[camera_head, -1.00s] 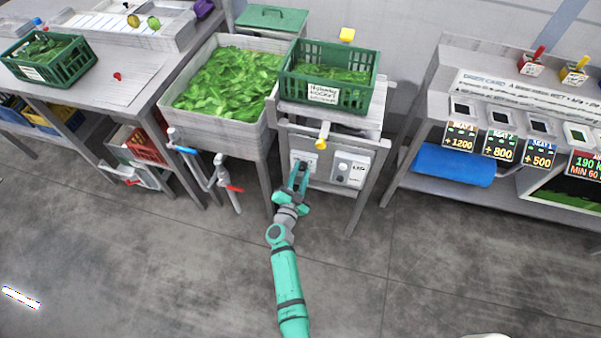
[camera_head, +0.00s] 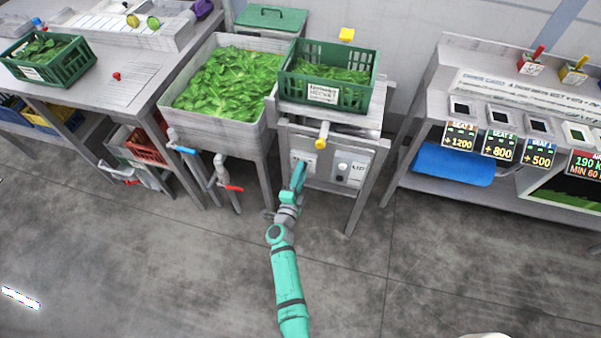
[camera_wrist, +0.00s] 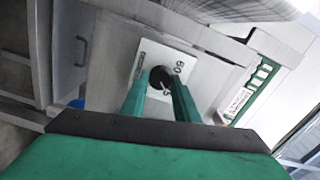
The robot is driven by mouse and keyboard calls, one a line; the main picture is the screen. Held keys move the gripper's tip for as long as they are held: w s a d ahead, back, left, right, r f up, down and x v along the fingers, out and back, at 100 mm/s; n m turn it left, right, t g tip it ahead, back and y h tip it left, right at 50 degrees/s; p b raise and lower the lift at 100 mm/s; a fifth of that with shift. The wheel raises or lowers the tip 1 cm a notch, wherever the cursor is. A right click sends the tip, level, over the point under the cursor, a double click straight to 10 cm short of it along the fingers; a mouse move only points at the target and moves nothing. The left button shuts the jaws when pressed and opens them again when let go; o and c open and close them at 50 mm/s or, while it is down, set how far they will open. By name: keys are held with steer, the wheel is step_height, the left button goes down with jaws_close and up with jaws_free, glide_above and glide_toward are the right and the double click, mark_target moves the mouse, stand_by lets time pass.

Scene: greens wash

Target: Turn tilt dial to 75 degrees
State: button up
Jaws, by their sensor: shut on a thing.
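The tilt dial is a dark round knob (camera_wrist: 160,74) on a white square plate (camera_wrist: 141,61) in the wrist view. Printed numbers show beside it, one reading like 60; the pointer's exact angle cannot be told. My gripper (camera_wrist: 160,88) has its two green fingers closed on either side of the knob. In the head view my gripper (camera_head: 301,168) reaches the left plate (camera_head: 311,157) on the front panel of the grey stand and hides most of the dial.
To the right of the dial is a second panel (camera_head: 350,170) with a small knob and a label. A yellow-tipped handle (camera_head: 323,133) sticks out above. A green crate of leaves (camera_head: 297,89) stands on top. A leaf-filled basin (camera_head: 190,108) with taps is at left. The floor in front is clear.

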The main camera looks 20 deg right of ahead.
steer(key=shift+s+d, duration=0.1)
stand_by(0.4)
steer(key=o, duration=1.1)
steer(key=shift+c, duration=0.2)
steer(key=v, duration=1)
steer(key=shift+s+a, duration=0.3)
steer(key=s+a+r+n+y, duration=0.3)
steer(key=s+r+n, duration=0.3)
steer(key=s, duration=0.6)
steer(key=s+a+r+n+y, duration=0.3)
steer(key=s+a+r+n, duration=0.3)
steer(key=s+n, duration=0.3)
steer(key=s+a+r+n+y, duration=0.4)
steer(key=s+r+n, duration=0.2)
steer(key=s, duration=0.8)
steer(key=shift+s+a+n, duration=0.35)
steer(key=shift+n, duration=0.35)
